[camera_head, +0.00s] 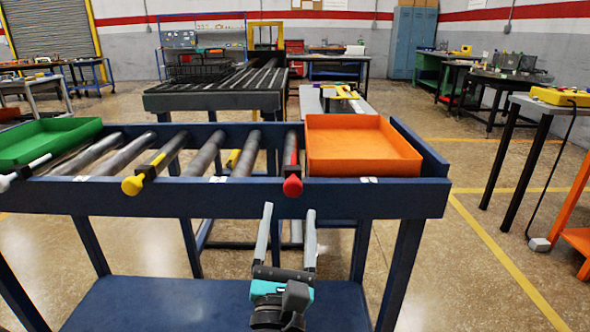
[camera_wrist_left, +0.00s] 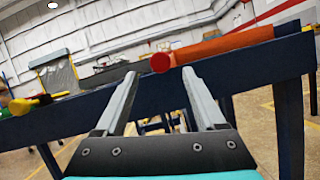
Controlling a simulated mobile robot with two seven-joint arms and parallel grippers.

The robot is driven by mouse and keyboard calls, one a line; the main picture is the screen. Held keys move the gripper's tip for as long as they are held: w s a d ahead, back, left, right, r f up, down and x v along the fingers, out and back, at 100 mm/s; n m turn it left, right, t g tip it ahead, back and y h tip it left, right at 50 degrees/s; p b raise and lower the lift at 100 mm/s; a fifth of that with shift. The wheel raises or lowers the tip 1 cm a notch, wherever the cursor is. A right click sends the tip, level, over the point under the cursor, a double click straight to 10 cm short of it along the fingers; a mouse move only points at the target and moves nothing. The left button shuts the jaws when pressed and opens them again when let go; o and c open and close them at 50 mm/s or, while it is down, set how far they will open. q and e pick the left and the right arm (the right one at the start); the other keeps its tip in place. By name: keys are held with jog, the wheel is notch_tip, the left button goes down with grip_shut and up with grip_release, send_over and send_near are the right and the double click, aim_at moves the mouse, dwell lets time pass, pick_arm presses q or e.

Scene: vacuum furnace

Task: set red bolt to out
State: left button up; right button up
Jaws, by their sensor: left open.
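The red bolt (camera_head: 292,187) has a round red head at the front rail of the blue roller table (camera_head: 230,199), just left of the orange tray. Its red and dark shaft runs back along the rollers. In the left wrist view the red head (camera_wrist_left: 161,63) shows just beyond and between the fingertips. My left gripper (camera_head: 290,208) is open and empty, its two grey fingers pointing up toward the rail just below the red head. In the left wrist view the open fingers (camera_wrist_left: 159,74) do not appear to touch the bolt. My right gripper is not in view.
A yellow bolt (camera_head: 132,186) sits farther left on the same rail. An orange tray (camera_head: 365,165) and a green tray (camera_head: 40,152) lie on the rollers. A blue lower shelf (camera_head: 130,305) is beneath. Open floor (camera_head: 460,280) lies to the right.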

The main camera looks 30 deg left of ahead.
aim_at(295, 175)
pick_arm(q)
jog(key=p+x, duration=0.2)
jog(key=x, duration=0.6)
jog(key=shift+w+r, duration=0.1)
jog(key=shift+x, duration=0.95)
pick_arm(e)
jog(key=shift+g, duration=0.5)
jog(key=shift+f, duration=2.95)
pick_arm(q)
grip_shut()
